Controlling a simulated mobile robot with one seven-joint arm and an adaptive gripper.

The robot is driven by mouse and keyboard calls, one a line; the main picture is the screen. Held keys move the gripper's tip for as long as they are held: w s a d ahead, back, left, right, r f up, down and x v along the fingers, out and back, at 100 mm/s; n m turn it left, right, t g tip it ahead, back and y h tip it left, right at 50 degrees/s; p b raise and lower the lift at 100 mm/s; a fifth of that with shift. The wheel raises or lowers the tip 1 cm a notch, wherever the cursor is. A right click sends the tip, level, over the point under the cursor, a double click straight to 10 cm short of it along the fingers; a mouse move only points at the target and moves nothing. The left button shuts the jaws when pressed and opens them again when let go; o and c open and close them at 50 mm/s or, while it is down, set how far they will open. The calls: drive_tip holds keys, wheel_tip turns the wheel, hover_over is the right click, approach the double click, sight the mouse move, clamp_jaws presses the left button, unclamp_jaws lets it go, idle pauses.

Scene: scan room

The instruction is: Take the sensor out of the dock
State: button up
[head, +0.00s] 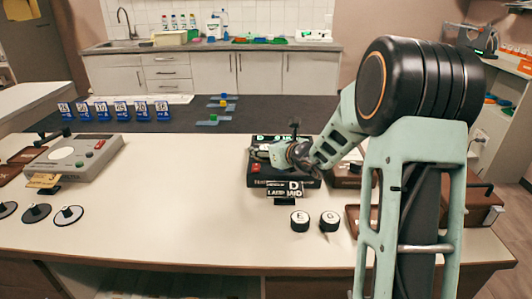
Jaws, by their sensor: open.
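A black box-like unit (262,181) with a red button and lit green marks stands on the table right of centre; it may be the dock, though I cannot tell surely. My gripper (258,152) is over the unit's top, pointing left, and is open. The gripper and wrist cover much of the unit's top. I cannot make out the sensor; it may be hidden or too small to tell. Whether the gripper touches anything is unclear.
A grey device (75,156) with a yellow card stands at left, near round dark discs (68,215). Blue numbered stands (113,110) line the dark mat. Brown trays lie right. The table's centre-left is clear.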

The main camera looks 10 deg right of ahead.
drive_tip(key=c, duration=1.3)
drive_tip(key=shift+r, duration=0.1)
